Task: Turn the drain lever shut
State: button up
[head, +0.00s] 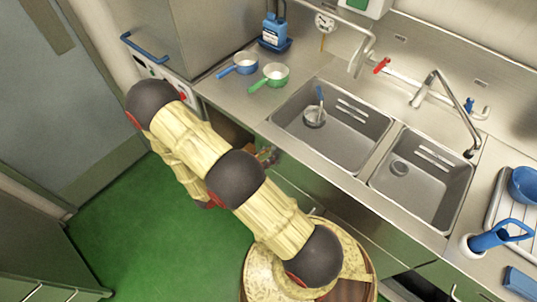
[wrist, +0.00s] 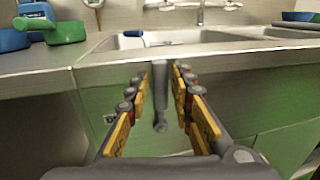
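The drain lever (wrist: 159,88) is a grey bar in the middle of the wrist view, in front of the green cabinet panel under the sink counter's edge. It hangs down to a rounded end. My gripper (wrist: 161,68) is open, with one yellow-padded finger to the left of the lever and the other to the right. Gaps show between the pads and the lever, and I cannot tell how deep it sits between them. In the head view my gripper (head: 266,155) shows only in part at the counter's front, mostly behind my arm. I cannot make out the lever there.
The steel counter (wrist: 100,62) runs just above and beyond the fingers. The left basin (head: 345,135) holds a small pot with a blue handle; the right basin (head: 420,185) shows only its drain. Blue (head: 240,64) and green (head: 272,75) pans stand left of the basins. Green floor is clear at left.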

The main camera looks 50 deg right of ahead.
jog(key=shift+c, duration=0.6)
jog(key=c, duration=0.4)
grip_shut()
